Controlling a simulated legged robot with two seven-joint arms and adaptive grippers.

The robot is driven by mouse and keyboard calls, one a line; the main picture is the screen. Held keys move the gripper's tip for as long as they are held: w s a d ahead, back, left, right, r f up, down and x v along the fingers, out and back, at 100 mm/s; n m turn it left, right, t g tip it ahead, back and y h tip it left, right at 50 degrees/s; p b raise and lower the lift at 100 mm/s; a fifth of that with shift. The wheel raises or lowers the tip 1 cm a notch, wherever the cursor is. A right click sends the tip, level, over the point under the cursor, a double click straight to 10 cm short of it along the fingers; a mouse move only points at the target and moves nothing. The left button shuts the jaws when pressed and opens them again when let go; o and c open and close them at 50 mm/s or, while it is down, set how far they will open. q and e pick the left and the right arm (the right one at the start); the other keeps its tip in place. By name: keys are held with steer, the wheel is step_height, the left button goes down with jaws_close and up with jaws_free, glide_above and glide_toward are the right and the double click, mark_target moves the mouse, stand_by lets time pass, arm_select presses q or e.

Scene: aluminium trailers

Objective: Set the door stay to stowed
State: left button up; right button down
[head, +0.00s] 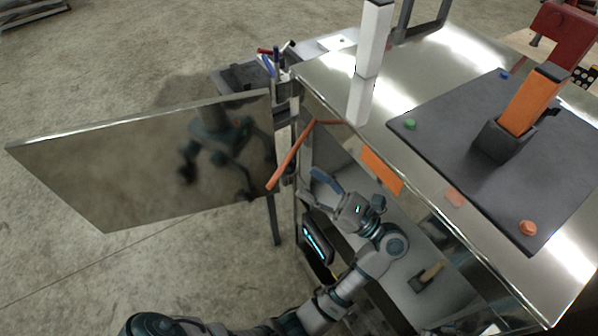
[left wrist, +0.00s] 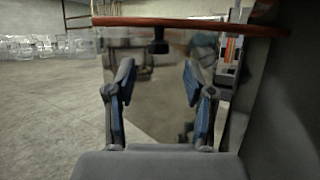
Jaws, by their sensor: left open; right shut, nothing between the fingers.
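The door stay (head: 291,155) is an orange-red bar in the head view. It runs from the open door's inner edge up to a bend near the cabinet's top corner, where a short piece continues right. In the left wrist view the door stay (left wrist: 190,23) crosses the top of the picture, beyond and above my fingers. The metal door (head: 140,155) stands swung out to the left. My left gripper (head: 345,187) is open and empty at the cabinet opening, to the right of and below the bar. The left gripper's fingers (left wrist: 158,72) are apart in the wrist view. My right gripper is not in view.
The cabinet's shiny top (head: 330,75) carries a white post (head: 371,60) and a dark board (head: 470,190) with an orange lever (head: 532,102). A wooden-handled tool (head: 428,277) lies inside the cabinet. Open concrete floor (head: 80,270) surrounds the door.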

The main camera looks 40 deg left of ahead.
arm_select(q)
steer(key=v, duration=0.7)
steer(key=shift+d, duration=0.1)
